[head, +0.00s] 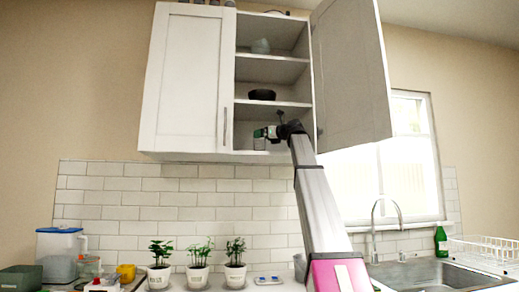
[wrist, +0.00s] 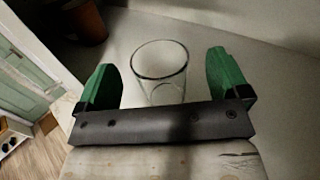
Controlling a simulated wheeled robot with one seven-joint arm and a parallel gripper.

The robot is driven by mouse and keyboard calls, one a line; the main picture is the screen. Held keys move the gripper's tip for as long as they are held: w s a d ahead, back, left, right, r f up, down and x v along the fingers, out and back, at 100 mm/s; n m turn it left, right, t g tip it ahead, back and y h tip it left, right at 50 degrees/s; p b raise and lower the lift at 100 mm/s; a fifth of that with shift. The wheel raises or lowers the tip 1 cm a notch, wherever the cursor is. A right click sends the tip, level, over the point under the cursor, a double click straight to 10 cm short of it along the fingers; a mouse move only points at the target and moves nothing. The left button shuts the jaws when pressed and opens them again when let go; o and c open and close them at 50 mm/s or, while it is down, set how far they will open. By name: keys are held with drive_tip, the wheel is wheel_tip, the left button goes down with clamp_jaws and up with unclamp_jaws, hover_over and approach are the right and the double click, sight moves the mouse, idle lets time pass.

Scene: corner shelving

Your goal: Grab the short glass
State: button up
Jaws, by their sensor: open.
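The short glass (wrist: 160,72) is clear and stands upright on the pale shelf in the wrist view. My gripper (wrist: 160,68) is open, with one green finger on each side of the glass. Gaps show between the glass and both fingers, and the lower part of the glass is hidden behind the dark gripper bar. In the head view my gripper (head: 265,132) reaches into the lowest compartment of the open wall cabinet (head: 185,85). The glass is too small to make out clearly there.
The open cabinet door (head: 352,70) stands right of my arm. A black bowl (head: 262,95) sits on the shelf above, and a glassy item (head: 261,46) higher up. A brown container (wrist: 85,20) stands behind and left of the glass. Potted plants (head: 197,277) line the counter below.

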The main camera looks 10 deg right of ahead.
drive_tip(key=x, duration=0.3)
drive_tip(key=c, duration=1.5)
